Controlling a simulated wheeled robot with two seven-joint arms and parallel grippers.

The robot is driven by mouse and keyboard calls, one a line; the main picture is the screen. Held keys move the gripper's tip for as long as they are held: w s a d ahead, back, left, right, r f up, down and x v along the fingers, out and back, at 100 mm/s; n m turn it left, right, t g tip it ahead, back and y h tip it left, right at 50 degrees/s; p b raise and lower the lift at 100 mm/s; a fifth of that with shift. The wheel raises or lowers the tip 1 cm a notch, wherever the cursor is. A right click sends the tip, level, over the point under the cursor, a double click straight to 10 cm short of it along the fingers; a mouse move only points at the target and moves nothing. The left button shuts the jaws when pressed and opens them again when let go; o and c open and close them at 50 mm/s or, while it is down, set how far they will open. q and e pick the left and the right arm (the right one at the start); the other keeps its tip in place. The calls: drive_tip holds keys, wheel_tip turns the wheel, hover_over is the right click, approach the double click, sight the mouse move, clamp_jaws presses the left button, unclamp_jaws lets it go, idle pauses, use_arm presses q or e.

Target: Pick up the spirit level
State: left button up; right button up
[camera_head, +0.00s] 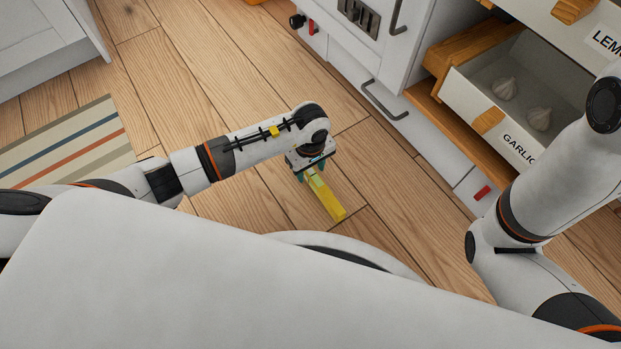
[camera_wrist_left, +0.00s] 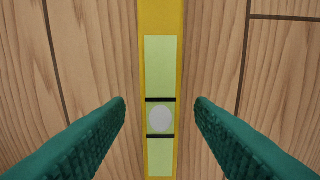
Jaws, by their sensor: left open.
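The yellow spirit level (camera_head: 329,200) lies on the wooden floor in the head view, partly hidden under my left gripper. In the left wrist view the level (camera_wrist_left: 161,20) runs upright through the middle, with a green vial, two black lines and a pale bubble. My left gripper (camera_head: 309,172) points down over one end of the level. Its two teal fingers, also in the left wrist view (camera_wrist_left: 160,108), are open, one on each side of the level with gaps of bare floor between. My right gripper is out of view; only its arm shows at the right.
An open drawer (camera_head: 520,143) labelled GARLIC, with garlic bulbs inside, sticks out at the upper right. A white cabinet with a handle (camera_head: 384,101) stands beside it. A striped rug (camera_head: 68,150) lies at the left. The floor around the level is clear.

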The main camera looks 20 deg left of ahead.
use_arm(q)
wheel_tip(320, 180, down, 2)
drive_tip(key=shift+f+b, duration=0.25)
drive_tip(key=shift+b, duration=0.4)
drive_tip(key=shift+r, duration=0.1)
clamp_jaws()
